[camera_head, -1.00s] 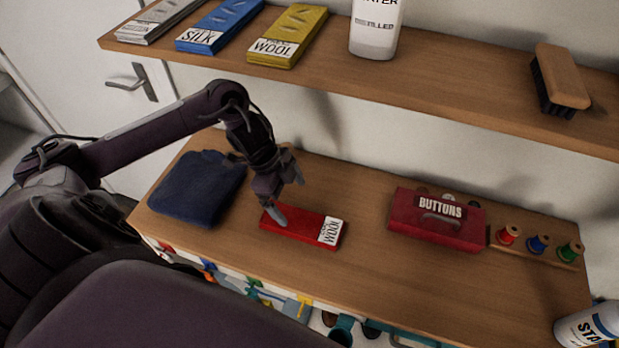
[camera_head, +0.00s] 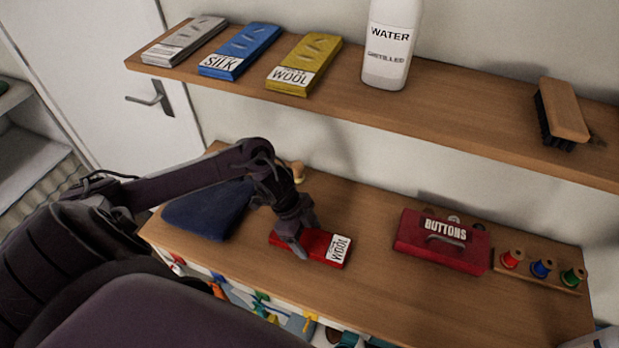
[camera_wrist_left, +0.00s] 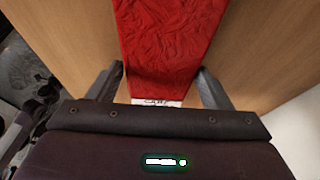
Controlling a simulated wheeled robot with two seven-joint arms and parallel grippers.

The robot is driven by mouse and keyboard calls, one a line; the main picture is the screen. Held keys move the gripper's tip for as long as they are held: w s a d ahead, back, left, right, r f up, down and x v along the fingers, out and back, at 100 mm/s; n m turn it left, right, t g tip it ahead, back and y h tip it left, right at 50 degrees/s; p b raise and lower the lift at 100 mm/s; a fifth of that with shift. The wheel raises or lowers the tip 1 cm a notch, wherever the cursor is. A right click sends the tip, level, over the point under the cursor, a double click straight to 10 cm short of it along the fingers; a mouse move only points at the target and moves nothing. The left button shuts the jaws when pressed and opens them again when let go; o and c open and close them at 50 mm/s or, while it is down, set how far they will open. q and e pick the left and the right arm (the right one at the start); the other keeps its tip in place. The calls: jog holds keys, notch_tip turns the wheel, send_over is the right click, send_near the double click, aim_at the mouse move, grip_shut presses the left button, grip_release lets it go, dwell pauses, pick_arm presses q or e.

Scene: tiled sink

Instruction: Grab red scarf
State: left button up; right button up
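The red scarf (camera_head: 316,243) is a flat folded red bundle with a white WOOL label at its right end, lying on the lower wooden shelf. My left gripper (camera_head: 299,250) points down at the scarf's left half. In the left wrist view, the red scarf (camera_wrist_left: 168,38) runs between the two spread fingers of the left gripper (camera_wrist_left: 161,69). Bare wood shows beside the scarf, and the fingers look apart from its sides. Part of the scarf is hidden behind the gripper in the head view. My right gripper is not in view.
A dark blue folded cloth (camera_head: 205,210) lies left of the scarf, partly behind my arm. A red BUTTONS box (camera_head: 410,238) and thread spools (camera_head: 542,268) stand to the right. The upper shelf (camera_head: 450,115) overhangs behind, holding folded scarves, a water bottle (camera_head: 388,55) and a brush (camera_head: 565,110).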

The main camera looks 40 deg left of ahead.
pick_arm(q)
jog(key=c, duration=0.5)
